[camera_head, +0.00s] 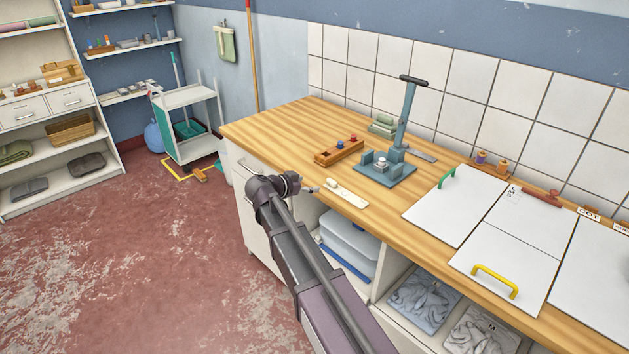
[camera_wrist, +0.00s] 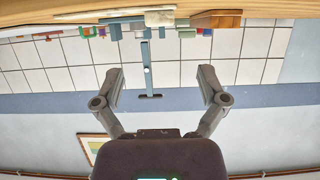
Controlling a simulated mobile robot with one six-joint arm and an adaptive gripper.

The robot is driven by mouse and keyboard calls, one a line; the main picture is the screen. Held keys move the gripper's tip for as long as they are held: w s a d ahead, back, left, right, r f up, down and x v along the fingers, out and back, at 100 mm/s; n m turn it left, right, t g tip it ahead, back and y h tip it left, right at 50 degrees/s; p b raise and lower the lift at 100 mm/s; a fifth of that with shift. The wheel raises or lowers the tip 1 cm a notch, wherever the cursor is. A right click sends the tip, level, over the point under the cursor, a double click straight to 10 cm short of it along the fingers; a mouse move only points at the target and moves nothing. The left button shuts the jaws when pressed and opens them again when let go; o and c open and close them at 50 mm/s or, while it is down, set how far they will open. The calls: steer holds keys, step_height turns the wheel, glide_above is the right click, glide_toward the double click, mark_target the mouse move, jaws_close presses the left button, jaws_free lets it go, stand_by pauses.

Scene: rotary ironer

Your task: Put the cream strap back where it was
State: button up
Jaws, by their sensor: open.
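A cream strap (camera_head: 347,193), a flat strip with a small raised part at its left end, lies on the wooden counter near its front edge. In the upside-down wrist view a cream piece (camera_wrist: 160,18), which looks like the strap, shows at the counter edge. My gripper (camera_head: 312,187) is just left of the strap, near the counter's front edge, apart from it. In the wrist view my gripper (camera_wrist: 160,80) has its two fingers spread wide with nothing between them. Which place the strap came from does not show.
White panels with a green handle (camera_head: 446,177) and a yellow handle (camera_head: 496,279) lie to the right. The counter's left end is clear.

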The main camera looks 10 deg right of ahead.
steer(key=shift+s+a+r, duration=0.1)
steer(key=shift+s+a, duration=0.05)
steer(key=shift+a, duration=0.05)
steer(key=shift+d, duration=0.1)
stand_by(0.4)
steer(key=s+d+f+n+g+y, duration=0.2)
steer(key=s+d+f+g, duration=0.15)
steer(key=s, duration=0.35)
steer(key=s+d+f+n+g+y, duration=0.2)
steer(key=s+d+f+n+y, duration=0.1)
steer(key=s+d+f, duration=0.3)
steer(key=s+a+f+n+g+y, duration=0.1)
steer(key=s+n+y, duration=0.4)
steer(key=s, duration=0.8)
steer(key=shift+a+f+n+g+y, duration=0.2)
steer(key=shift+f+n+g+y, duration=0.25)
steer(key=shift+g, duration=0.3)
